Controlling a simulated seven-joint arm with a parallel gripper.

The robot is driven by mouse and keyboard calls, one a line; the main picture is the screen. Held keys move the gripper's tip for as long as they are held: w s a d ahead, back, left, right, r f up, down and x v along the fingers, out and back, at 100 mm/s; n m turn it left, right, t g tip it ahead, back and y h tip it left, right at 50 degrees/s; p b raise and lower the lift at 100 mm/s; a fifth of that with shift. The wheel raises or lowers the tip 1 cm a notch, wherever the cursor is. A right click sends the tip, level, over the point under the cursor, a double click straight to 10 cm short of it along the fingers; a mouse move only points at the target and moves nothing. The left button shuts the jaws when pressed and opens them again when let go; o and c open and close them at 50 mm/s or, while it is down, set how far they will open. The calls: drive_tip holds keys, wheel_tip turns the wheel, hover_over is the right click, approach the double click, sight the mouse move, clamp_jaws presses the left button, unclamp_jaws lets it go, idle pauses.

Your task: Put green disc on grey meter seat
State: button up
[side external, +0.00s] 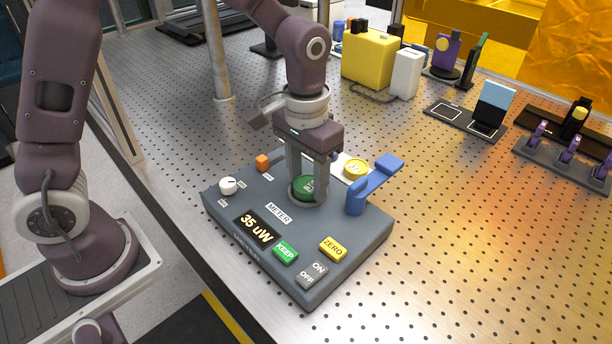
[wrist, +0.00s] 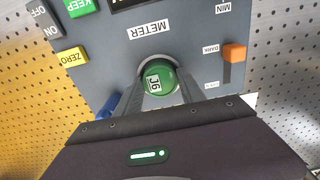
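The green disc (wrist: 159,80), with a white label, is at the grey meter's round seat, just past the METER label. It also shows in the side view (side external: 303,187), partly hidden by a finger. My gripper (wrist: 160,84) points down with one finger on each side of the disc, and the fingers appear to touch its sides. In the side view my gripper (side external: 307,191) is low over the meter (side external: 240,200). The seat is mostly hidden under the disc and fingers. The meter display (side external: 256,228) reads 35 uW.
A blue lever (side external: 372,186) stands on the meter close to the right of my gripper. A yellow disc (side external: 355,168) lies on a white plate behind. An orange slider (side external: 262,162) and white knob (side external: 228,185) are on the left. Buttons line the front. Stands and boxes are farther back.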

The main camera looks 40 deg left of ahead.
sight(308, 183)
drive_tip(key=o, duration=0.4)
drive_tip(key=shift+s+f, duration=0.25)
drive_tip(key=shift+f, duration=0.35)
drive_tip(key=shift+o, duration=0.2)
wheel_tip(308, 183, up, 12)
drive_tip(key=r, duration=0.1)
drive_tip(key=s+a+r+t, duration=0.2)
drive_tip(key=s+a+r, duration=0.25)
drive_tip(key=s, duration=0.35)
drive_tip(key=s+a+f+t, duration=0.2)
drive_tip(key=s+a+t, duration=0.1)
drive_tip(key=s, duration=0.7)
drive_tip(key=shift+s, duration=0.2)
